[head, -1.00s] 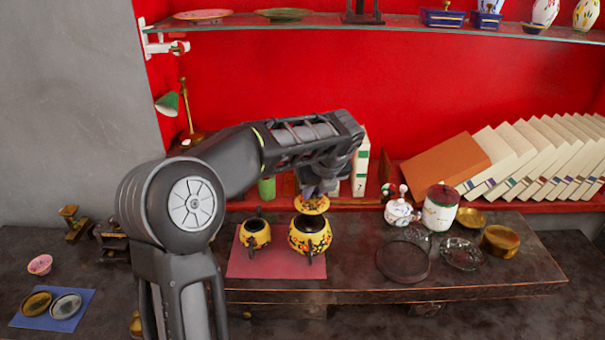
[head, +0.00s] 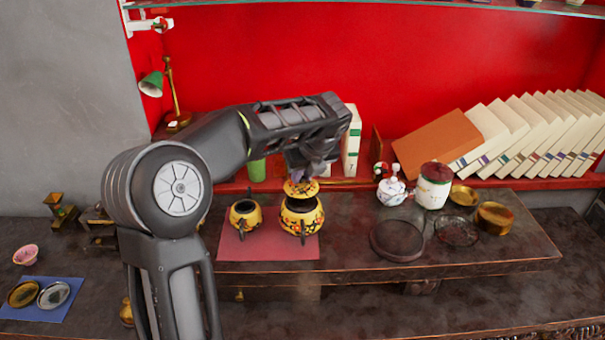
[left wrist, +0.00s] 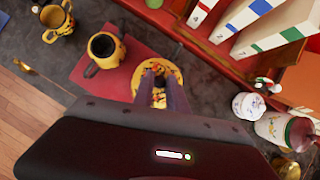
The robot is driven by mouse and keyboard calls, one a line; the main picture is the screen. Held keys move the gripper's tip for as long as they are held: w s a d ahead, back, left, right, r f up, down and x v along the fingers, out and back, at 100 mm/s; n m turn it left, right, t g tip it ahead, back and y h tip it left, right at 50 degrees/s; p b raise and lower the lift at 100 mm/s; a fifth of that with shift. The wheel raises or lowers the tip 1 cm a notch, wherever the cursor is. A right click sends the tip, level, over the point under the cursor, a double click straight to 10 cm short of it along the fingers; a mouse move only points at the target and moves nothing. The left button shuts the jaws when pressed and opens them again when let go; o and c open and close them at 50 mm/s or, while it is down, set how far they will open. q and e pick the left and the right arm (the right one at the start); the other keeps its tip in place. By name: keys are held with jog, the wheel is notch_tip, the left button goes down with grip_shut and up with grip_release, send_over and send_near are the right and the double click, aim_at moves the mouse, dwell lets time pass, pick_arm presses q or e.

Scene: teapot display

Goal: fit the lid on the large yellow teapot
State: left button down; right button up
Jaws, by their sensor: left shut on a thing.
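The large yellow teapot (head: 302,222), dark-patterned with a dark spout, stands upright on a red mat (head: 268,250). My left gripper (head: 303,172) is shut on the yellow patterned lid (head: 300,188) and holds it right over the teapot's mouth. Part of the dark opening shows below the lid; I cannot tell whether they touch. In the left wrist view my fingers (left wrist: 161,88) point down at the lid (left wrist: 172,76), which hides most of the large teapot. A smaller, lidless yellow teapot (head: 245,214) stands to its left. My right gripper is not in view.
On the right of the raised board stand a white pot (head: 391,190), a red-lidded jar (head: 433,186), a dark round tray (head: 397,240) and brass bowls (head: 495,216). Leaning books (head: 520,135) line the back shelf. Board space between mat and tray is clear.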

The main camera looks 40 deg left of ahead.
aim_at(303, 186)
pick_arm(q)
notch_tip(303, 186, down, 3)
jog(key=shift+r+b, duration=0.1)
jog(key=shift+b, duration=1)
jog(key=shift+f, duration=0.6)
jog(key=shift+f, duration=0.25)
jog(key=c, duration=1.3)
grip_release()
jog(key=shift+o, duration=0.2)
jog(key=v, duration=0.7)
jog(key=shift+d+r, duration=0.2)
jog(key=shift+r, duration=0.15)
jog(key=shift+s, duration=0.1)
